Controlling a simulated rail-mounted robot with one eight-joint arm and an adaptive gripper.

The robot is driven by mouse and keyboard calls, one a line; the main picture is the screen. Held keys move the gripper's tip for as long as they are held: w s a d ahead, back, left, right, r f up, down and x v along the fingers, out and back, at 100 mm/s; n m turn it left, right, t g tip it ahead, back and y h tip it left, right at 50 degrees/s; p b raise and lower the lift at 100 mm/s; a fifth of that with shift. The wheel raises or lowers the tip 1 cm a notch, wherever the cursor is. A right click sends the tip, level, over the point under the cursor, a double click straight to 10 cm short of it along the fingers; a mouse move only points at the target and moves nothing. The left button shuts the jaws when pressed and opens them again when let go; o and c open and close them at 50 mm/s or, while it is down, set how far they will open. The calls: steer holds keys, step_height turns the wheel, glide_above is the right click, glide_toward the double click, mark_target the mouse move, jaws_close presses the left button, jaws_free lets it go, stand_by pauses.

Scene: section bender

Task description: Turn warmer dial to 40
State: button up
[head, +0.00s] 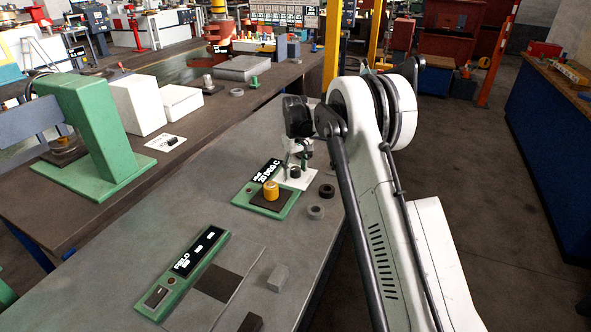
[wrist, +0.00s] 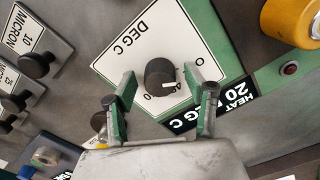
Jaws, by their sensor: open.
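The warmer dial (wrist: 160,77) is a black round knob with a white pointer line, on a white plate marked DEG C (wrist: 150,28). The pointer is towards the right in the wrist view. The warmer's display (wrist: 232,98) reads HEAT 20 DEG C; it also shows in the head view (head: 266,173). The warmer (head: 240,197) has a green base, a dark pad and a yellow cylinder (head: 271,190). My gripper (wrist: 161,88) is open, its green-padded fingers on either side of the dial in the picture. I cannot tell how far down they reach around it.
Other black knobs on plates marked MICRON (wrist: 37,64) are at the wrist view's left. In the head view, dark rings (head: 316,212) lie near the bench's right edge. A green-framed FIELD panel (head: 190,262) and a grey block (head: 278,278) are in front.

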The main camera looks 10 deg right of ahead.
steer(key=c, duration=1.1)
steer(key=shift+c, duration=0.2)
steer(key=shift+m+b, duration=0.35)
steer(key=shift+m, duration=0.15)
steer(key=m+b, duration=0.2)
steer(key=m, duration=0.2)
steer(key=shift+f+m+b, duration=0.1)
steer(key=shift+m+b, duration=0.3)
steer(key=m+b, duration=0.2)
steer(key=m, duration=0.3)
steer(key=shift+m, duration=0.7)
steer(key=o, duration=1.1)
